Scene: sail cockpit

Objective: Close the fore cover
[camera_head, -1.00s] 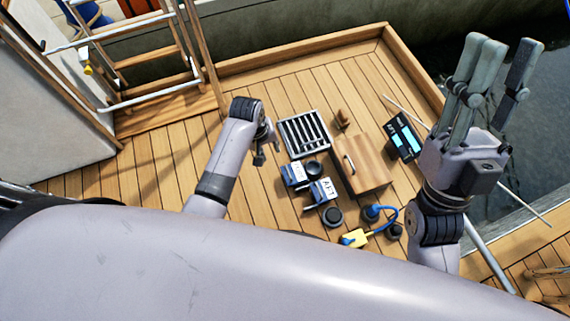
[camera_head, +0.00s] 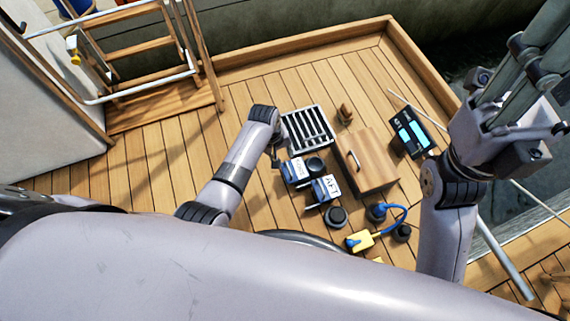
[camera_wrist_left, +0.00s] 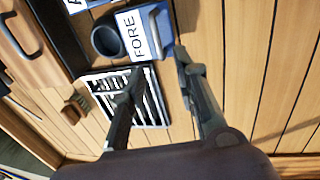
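The fore cover (camera_head: 294,171) is a blue piece with a white face, beside a black round cup (camera_head: 315,166) on the deck. In the left wrist view the cover (camera_wrist_left: 149,34) shows its FORE lettering, next to the open-mouthed cup (camera_wrist_left: 107,39). I cannot tell its hinge or exact angle. My left gripper (camera_head: 277,158) is just above and left of it in the head view. In the left wrist view its fingers (camera_wrist_left: 158,64) are spread and empty, tips close to the cover's lower edge. My right gripper (camera_head: 535,80) is raised at the right, fingers apart and tips cut off.
The AFT-labelled blue piece (camera_head: 326,189) stands beside the fore one. A slatted grate (camera_head: 309,131), a wooden box with handle (camera_head: 367,160), a black display unit (camera_head: 410,133) and a yellow plug (camera_head: 360,241) with blue cable are close by. Deck to the left is clear.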

